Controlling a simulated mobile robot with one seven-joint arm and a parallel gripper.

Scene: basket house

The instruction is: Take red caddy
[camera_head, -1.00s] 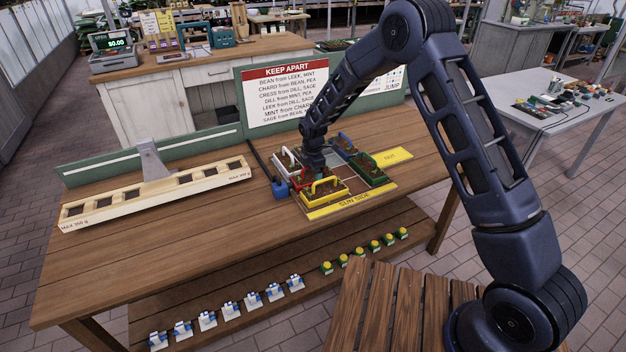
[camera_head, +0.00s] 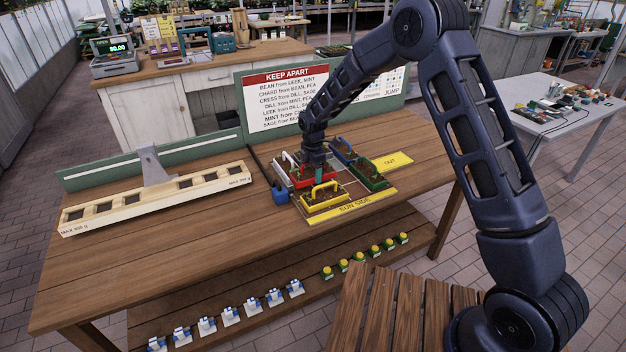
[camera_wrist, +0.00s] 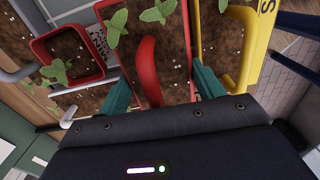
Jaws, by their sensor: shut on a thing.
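The red caddy (camera_head: 316,181) holds dark soil and small green seedlings. It stands among the other caddies on the bench board, behind the yellow caddy. My gripper (camera_head: 313,165) is over it, pointing down. In the wrist view its teal fingers (camera_wrist: 163,88) are on either side of the caddy's red handle (camera_wrist: 149,68), and the gripper is shut on it. The finger contact itself is partly hidden. I cannot tell whether the caddy's base is clear of the board.
A wooden slotted rack (camera_head: 157,199) lies left. The front of the bench is clear.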

